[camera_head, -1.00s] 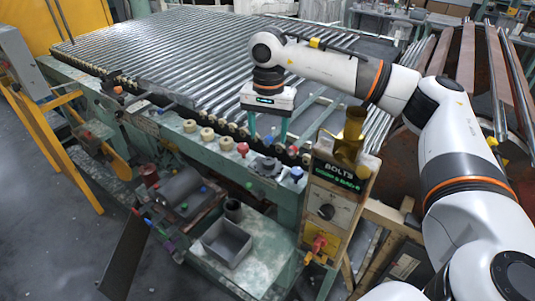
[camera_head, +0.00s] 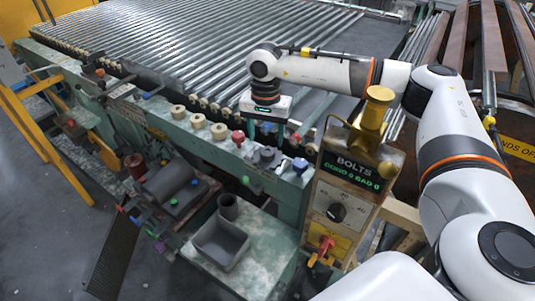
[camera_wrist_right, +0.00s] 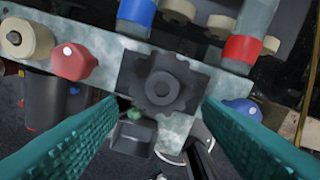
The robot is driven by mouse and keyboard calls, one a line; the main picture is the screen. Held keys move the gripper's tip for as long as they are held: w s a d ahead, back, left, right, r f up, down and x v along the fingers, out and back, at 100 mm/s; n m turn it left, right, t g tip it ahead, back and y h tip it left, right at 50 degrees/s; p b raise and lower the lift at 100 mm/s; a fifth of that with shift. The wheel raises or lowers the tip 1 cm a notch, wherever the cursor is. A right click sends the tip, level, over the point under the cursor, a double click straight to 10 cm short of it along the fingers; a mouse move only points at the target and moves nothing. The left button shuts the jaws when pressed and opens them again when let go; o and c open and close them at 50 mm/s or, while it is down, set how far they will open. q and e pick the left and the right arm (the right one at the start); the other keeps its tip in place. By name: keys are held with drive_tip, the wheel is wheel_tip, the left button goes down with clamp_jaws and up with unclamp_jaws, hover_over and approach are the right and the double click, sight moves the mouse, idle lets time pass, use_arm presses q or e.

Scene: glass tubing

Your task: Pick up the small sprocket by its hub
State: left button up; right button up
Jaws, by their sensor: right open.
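A small dark grey sprocket (camera_head: 265,157) lies on the green ledge at the front of the machine. In the right wrist view the sprocket (camera_wrist_right: 160,85) shows blunt teeth and a round raised hub in its middle. My right gripper (camera_head: 267,133) points down above the ledge, just over the sprocket. In the right wrist view my right gripper (camera_wrist_right: 160,108) has its teal fingers spread to either side of the sprocket, with nothing between them. The fingers appear apart from the sprocket; the exact height gap is unclear. My left gripper is out of view.
A red knob (camera_head: 238,137) stands left of the sprocket and a blue knob (camera_head: 300,166) right of it. Several cream rollers (camera_head: 198,121) line the ledge. The BOLTS control box (camera_head: 345,190) rises close on the right. A grey bin (camera_head: 220,243) sits below.

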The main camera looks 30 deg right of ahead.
sight(268, 151)
drive_tip(key=f, duration=0.1)
drive_tip(key=f+p, duration=0.1)
drive_tip(key=f, duration=0.3)
drive_tip(key=shift+d+p, duration=0.3)
drive_tip(key=shift+p, duration=0.05)
drive_tip(key=shift+w+f, duration=0.15)
drive_tip(key=shift+f, duration=0.3)
drive_tip(key=shift+r, duration=0.1)
drive_tip(key=c, duration=1.2)
